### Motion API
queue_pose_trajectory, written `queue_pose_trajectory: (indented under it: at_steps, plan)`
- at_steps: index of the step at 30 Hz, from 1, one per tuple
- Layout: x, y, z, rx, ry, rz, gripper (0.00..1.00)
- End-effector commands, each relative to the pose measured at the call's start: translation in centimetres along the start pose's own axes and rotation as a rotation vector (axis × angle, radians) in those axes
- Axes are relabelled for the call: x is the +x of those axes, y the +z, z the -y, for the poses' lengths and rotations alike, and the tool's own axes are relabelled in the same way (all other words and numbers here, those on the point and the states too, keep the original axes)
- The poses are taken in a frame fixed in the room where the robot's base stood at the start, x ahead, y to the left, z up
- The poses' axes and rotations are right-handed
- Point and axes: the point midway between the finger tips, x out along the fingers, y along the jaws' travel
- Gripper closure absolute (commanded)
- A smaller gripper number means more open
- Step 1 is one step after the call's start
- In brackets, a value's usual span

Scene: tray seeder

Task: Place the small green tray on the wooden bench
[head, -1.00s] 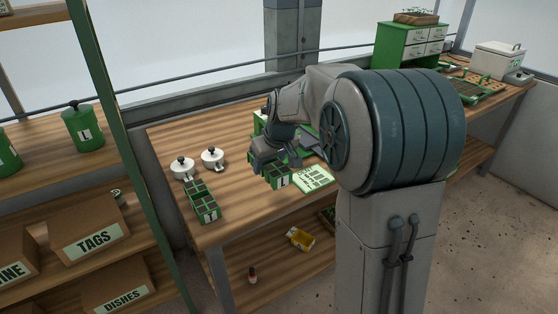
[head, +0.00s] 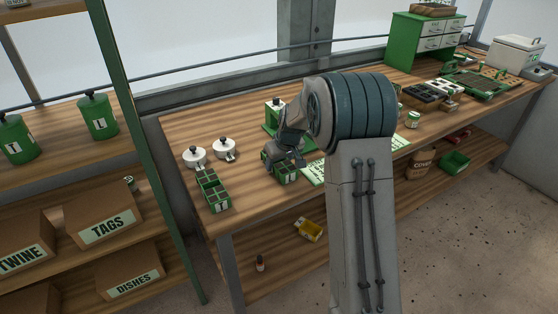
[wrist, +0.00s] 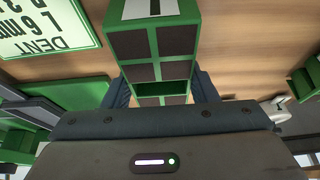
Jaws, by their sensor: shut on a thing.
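My gripper (head: 283,157) is shut on a small green tray (head: 287,176) with dark square cells and a white end label. The held tray fills the top middle of the wrist view (wrist: 153,46), with a finger on each side. It is over the wooden bench (head: 255,205), at or just above its surface; I cannot tell if it touches. My gripper hides part of it. A second small green tray (head: 214,191) of the same kind lies on the bench to the left, apart from the held one.
Two white lidded pots (head: 224,148) stand at the bench's left. A green-and-white printed card (head: 314,173) lies just right of the held tray. A green device (head: 272,112) stands behind my gripper. Bare wood lies between the two trays. A shelf with boxes (head: 100,222) is at left.

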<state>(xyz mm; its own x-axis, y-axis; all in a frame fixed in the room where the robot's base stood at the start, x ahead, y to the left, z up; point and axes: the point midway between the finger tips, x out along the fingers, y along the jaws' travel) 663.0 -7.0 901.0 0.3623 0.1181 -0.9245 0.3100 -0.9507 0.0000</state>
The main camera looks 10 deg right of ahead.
Motion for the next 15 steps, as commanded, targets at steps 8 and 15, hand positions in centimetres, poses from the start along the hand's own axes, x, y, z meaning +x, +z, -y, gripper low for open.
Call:
queue_pose_trajectory:
  at_steps: [8, 15]
  plan:
    - [0.15, 0.01, 0.0, 0.0, 0.001, -0.002, 0.74]
    - [0.15, 0.03, 0.01, 0.0, 0.0, -0.002, 0.26]
